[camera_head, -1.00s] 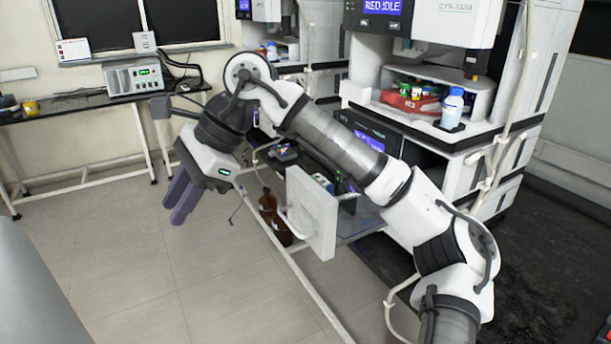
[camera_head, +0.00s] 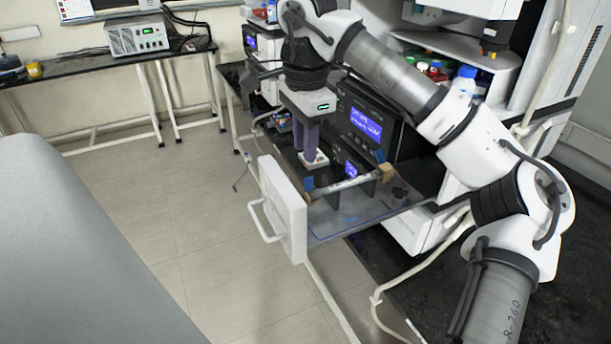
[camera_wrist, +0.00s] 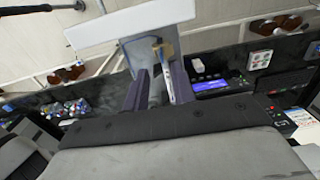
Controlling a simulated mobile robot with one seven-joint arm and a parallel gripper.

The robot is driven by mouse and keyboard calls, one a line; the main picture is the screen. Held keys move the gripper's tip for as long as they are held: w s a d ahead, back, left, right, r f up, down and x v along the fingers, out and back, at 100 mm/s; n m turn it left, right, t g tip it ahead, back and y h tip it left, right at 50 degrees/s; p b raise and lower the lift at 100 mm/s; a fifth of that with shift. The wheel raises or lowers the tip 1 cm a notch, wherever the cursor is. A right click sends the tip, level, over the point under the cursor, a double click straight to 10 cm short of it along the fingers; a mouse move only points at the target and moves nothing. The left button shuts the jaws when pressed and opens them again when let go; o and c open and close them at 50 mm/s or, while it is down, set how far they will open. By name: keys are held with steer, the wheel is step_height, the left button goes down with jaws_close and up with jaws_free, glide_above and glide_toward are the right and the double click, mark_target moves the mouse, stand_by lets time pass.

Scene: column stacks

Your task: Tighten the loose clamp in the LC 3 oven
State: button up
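The oven drawer is pulled out, with a white front panel (camera_head: 281,208) and handle (camera_head: 262,220). On its grey-blue floor a silver column (camera_head: 345,184) lies across dark supports. One blue piece (camera_head: 309,184) is near the panel and another (camera_head: 380,156) near the tan block (camera_head: 387,173). I cannot tell which part is the loose clamp. My gripper (camera_head: 312,158) points down above the drawer's far side. In the wrist view my gripper (camera_wrist: 158,78) is open, fingers apart, with the column and tan end (camera_wrist: 168,48) beyond and between them.
The instrument's dark front with a blue screen (camera_head: 366,125) stands behind the drawer. A small white pad with coloured dots (camera_wrist: 258,58) lies beside the drawer. Bottles with coloured caps (camera_head: 437,71) and a blue-capped bottle (camera_head: 464,82) stand on the shelf above.

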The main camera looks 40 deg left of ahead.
mark_target(305, 179)
step_height(305, 179, down, 9)
steer(key=shift+a+r+p, duration=0.1)
steer(key=shift+a+p, duration=0.05)
steer(key=shift+p, duration=0.6)
steer(key=shift+w, duration=0.1)
jaws_close()
